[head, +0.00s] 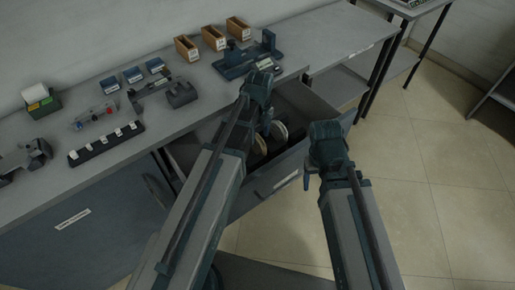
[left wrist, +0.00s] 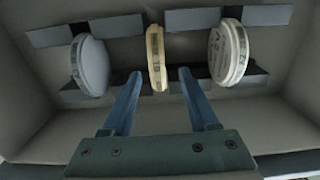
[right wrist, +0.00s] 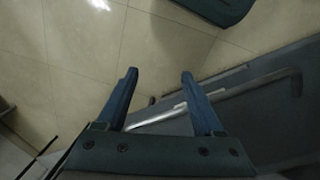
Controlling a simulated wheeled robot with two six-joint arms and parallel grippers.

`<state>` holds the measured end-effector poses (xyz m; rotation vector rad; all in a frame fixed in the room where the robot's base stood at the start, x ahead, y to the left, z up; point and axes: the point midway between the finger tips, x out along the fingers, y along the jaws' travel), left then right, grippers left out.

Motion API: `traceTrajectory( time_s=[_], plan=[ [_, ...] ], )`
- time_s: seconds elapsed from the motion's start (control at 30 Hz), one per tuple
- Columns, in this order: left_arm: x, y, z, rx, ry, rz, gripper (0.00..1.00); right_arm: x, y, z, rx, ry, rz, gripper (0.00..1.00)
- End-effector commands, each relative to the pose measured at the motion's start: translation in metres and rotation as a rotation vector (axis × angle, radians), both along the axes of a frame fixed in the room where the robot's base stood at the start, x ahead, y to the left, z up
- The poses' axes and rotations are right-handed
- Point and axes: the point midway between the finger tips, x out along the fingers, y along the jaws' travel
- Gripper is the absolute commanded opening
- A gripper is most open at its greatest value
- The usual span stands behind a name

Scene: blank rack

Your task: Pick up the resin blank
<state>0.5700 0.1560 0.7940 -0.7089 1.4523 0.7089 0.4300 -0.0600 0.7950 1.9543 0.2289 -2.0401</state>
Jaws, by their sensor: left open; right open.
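Three upright disc blanks stand in holders inside an open drawer: a grey-blue disc (left wrist: 91,65), a thin cream-yellow disc (left wrist: 154,57) and a white disc (left wrist: 228,52) with markings on its rim. I cannot read which is the resin blank. My left gripper (left wrist: 160,76) is open and empty, pointing into the drawer, its fingers on either side of the cream-yellow disc's lower part in the left wrist view. I cannot tell how close they are in depth. In the head view my left arm partly hides the discs. My right gripper (right wrist: 160,75) is open and empty outside the drawer.
The drawer (head: 274,175) is pulled out from under the grey bench (head: 125,160). On the bench are a blue-grey fixture (head: 236,65), several small boxes (head: 213,38) and a black strip with white pieces (head: 104,144). The tiled floor (head: 440,190) at right is clear.

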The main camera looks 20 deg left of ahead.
Motion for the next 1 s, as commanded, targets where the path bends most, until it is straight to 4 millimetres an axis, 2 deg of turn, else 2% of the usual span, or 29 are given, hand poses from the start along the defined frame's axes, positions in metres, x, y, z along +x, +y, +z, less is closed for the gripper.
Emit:
traceTrajectory(
  time_s=[0.13,0.27,0.6,0.9,0.93,1.0],
  plan=[
    [0.000,0.000,-0.001,0.000,0.000,0.000,0.60,0.000,0.000,-0.001,0.000,0.000,0.000,0.69],
    [0.000,0.001,-0.010,0.000,0.000,0.000,0.60,0.000,0.000,-0.010,0.000,0.000,0.000,0.69],
    [0.001,0.005,-0.050,0.000,0.000,0.000,0.60,0.000,0.000,-0.050,0.000,0.000,0.000,0.69],
    [0.001,0.005,-0.051,0.000,0.000,0.000,0.60,0.000,0.000,-0.051,0.000,0.000,0.000,0.69],
    [0.001,0.005,-0.051,0.000,0.000,0.000,0.58,0.000,0.000,-0.051,0.000,0.000,0.000,0.69],
    [0.001,0.005,-0.051,0.000,0.000,0.000,0.46,0.000,0.000,-0.051,0.000,0.000,0.000,0.69]
  ],
)
